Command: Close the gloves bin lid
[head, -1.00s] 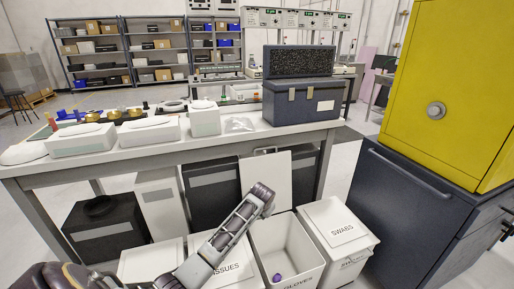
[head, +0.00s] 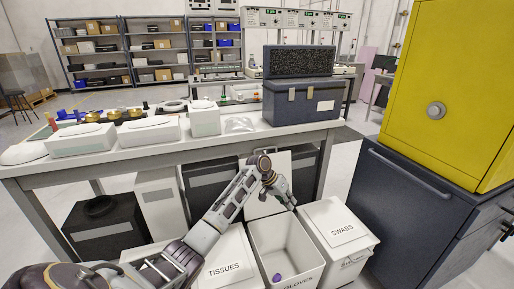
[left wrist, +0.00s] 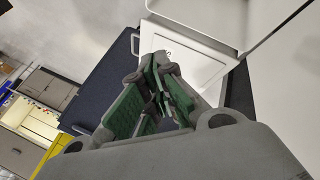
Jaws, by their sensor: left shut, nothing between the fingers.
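The gloves bin (head: 262,250) is a white open box at the bottom of the head view, with GLOVES on its front. Its white lid (head: 257,206) stands raised at the bin's back edge, partly hidden by my left arm. My left gripper (head: 291,205) is shut and empty, in front of the raised lid and over the back right part of the bin. Contact with the lid cannot be told. In the left wrist view, the shut fingers (left wrist: 163,68) show before a white lidded box. My right gripper is out of view.
The closed swabs bin (head: 340,228) stands right of the gloves bin, and the closed tissues bin (head: 225,268) left. A small purple item (head: 277,277) lies inside the gloves bin. The workbench (head: 230,141) is behind; a dark blue cabinet (head: 400,215) stands at the right.

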